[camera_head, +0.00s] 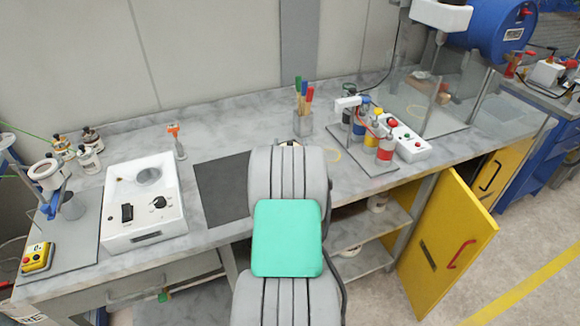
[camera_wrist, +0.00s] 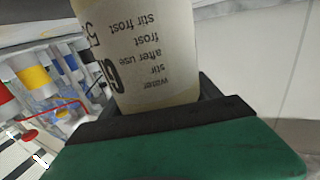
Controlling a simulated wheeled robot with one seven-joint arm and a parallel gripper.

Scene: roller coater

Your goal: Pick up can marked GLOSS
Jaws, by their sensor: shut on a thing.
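A pale cream can (camera_wrist: 142,50) with printed text fills the middle of the wrist view. The text appears upside down; I can read "stir", "frost", "after use" and "water". Bold letters at its left edge are cut off by the curve, so I cannot read GLOSS there. My gripper (camera_wrist: 158,117) is shut on this can, with dark jaws around its near end. In the head view my arm hides the gripper and most of the can. Several small white cans (camera_head: 88,159) with dark tops stand at the bench's far left.
The grey bench (camera_head: 225,135) carries a white device (camera_head: 145,205), a pen holder (camera_head: 304,122) and a rack of coloured bottles (camera_head: 368,140). A yellow cabinet door (camera_head: 450,245) stands open at the right.

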